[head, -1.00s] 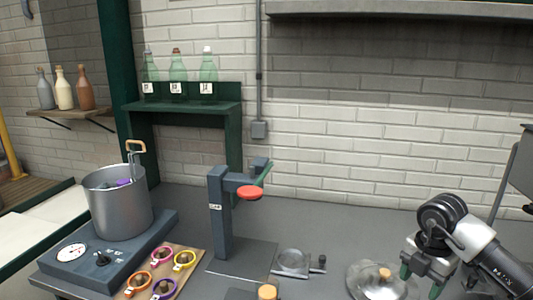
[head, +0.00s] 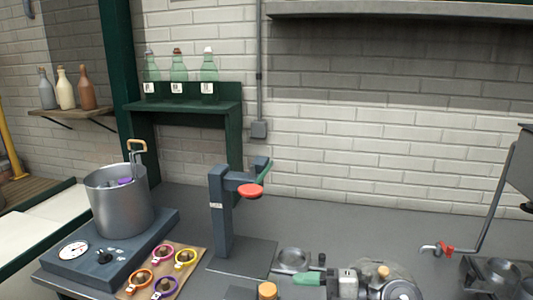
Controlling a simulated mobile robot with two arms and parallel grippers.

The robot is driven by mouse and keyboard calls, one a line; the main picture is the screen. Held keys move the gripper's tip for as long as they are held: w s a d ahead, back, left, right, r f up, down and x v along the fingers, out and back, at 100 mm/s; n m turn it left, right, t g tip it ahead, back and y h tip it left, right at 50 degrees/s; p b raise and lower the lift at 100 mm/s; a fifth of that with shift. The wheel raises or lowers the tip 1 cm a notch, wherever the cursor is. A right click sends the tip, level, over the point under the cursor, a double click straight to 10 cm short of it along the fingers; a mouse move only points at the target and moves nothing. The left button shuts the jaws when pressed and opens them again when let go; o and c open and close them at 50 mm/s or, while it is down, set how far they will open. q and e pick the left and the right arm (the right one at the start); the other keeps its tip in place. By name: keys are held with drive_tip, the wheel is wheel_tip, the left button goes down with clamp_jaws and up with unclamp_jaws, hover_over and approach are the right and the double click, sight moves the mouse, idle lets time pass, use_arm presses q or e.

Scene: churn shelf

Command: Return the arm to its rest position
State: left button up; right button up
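My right gripper (head: 310,279) is low at the bottom of the head view, in front of a round metal lid with a wooden knob (head: 383,271). A green finger points left, and the grey gripper body and wrist partly hide the lid. Only one finger shows clearly, so I cannot tell whether the gripper is open or shut. No held object shows. My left gripper is not in view.
A grey press stand with a red disc (head: 249,190) rises left of the gripper. A metal pot (head: 121,203) stands on a scale-like base at left. Several coloured rings (head: 163,253) lie on a board. A red-handled tap (head: 446,248) is at right.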

drive_tip(key=d+r+m+t+h, duration=0.1)
drive_tip(key=d+m+t+h, duration=0.2)
drive_tip(key=m+t, duration=0.5)
drive_tip(key=d+r+m+t+h, duration=0.2)
drive_tip(key=d+m+t+h, duration=0.1)
drive_tip(key=m+t, duration=0.55)
drive_tip(key=s+d+f+m+g+h, duration=0.45)
drive_tip(key=d+f+m+h, duration=0.25)
drive_tip(key=f+m+h, duration=0.4)
drive_tip(key=s+f+g+y, duration=0.1)
drive_tip(key=s+f+g, duration=0.5)
drive_tip(key=s, duration=0.3)
drive_tip(key=s+f+g, duration=0.6)
drive_tip(key=s, duration=0.4)
wheel_tip(320, 180, down, 28)
drive_tip(key=s+n+g, duration=0.1)
drive_tip(key=s, duration=0.1)
drive_tip(key=s+d+f+g, duration=0.1)
drive_tip(key=s+d+f, duration=0.2)
drive_tip(key=s+f, duration=1.1)
drive_tip(key=shift+s+d, duration=0.2)
drive_tip(key=shift+s, duration=0.35)
